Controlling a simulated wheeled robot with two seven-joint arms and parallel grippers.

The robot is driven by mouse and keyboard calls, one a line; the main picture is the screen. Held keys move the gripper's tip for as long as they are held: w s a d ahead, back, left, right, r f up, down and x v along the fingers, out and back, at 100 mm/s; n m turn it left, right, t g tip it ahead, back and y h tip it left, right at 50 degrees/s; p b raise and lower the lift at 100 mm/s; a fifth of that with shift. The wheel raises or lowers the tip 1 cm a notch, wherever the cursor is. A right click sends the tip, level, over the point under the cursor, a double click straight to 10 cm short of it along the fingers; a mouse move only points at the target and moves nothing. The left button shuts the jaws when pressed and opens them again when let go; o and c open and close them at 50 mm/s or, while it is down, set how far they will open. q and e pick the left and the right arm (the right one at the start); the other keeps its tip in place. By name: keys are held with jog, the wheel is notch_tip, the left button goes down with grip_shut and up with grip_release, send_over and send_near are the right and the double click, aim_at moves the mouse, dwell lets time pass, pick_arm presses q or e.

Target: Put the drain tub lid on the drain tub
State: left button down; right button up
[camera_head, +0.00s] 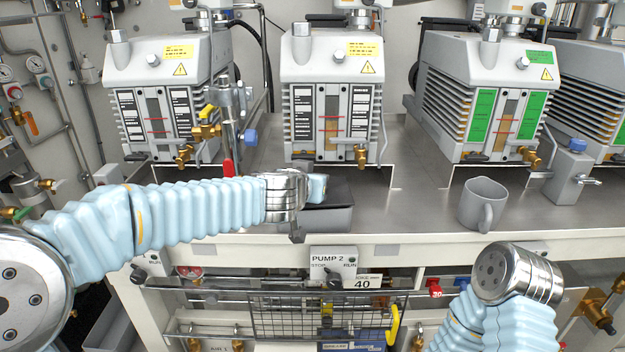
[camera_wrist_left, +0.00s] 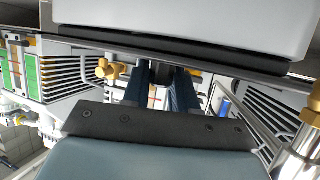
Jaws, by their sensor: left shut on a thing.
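The grey drain tub (camera_head: 325,220) stands at the front of the steel bench, below the middle pump. The dark drain tub lid (camera_head: 342,192) lies flat over the tub's top; I cannot tell whether it is fully seated. My left gripper (camera_head: 319,187) is at the lid's left part, partly hidden by its own wrist. In the left wrist view, the gripper's two dark blue fingers (camera_wrist_left: 160,88) are shut on the lid at a small dark part. The lid's black edge (camera_wrist_left: 200,56) runs alongside the tub's grey wall (camera_wrist_left: 190,22). My right gripper is out of view; only its arm shows.
Several grey vacuum pumps (camera_head: 333,100) line the back of the bench. A grey mug (camera_head: 482,203) stands to the right, with clear steel between it and the tub. Brass drain valves (camera_head: 361,153) project behind the tub. A red-handled valve (camera_head: 228,168) is to its left.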

pick_arm(q)
jog(key=shift+f, duration=0.45)
jog(key=c, duration=0.8)
grip_release()
jog(key=shift+r, duration=0.1)
jog(key=shift+s+a+r, duration=0.15)
jog(key=shift+s+r, duration=0.05)
jog(key=shift+s, duration=0.15)
jog(key=p+v, duration=0.3)
jog(key=v, duration=0.9)
jog(key=shift+s, duration=0.45)
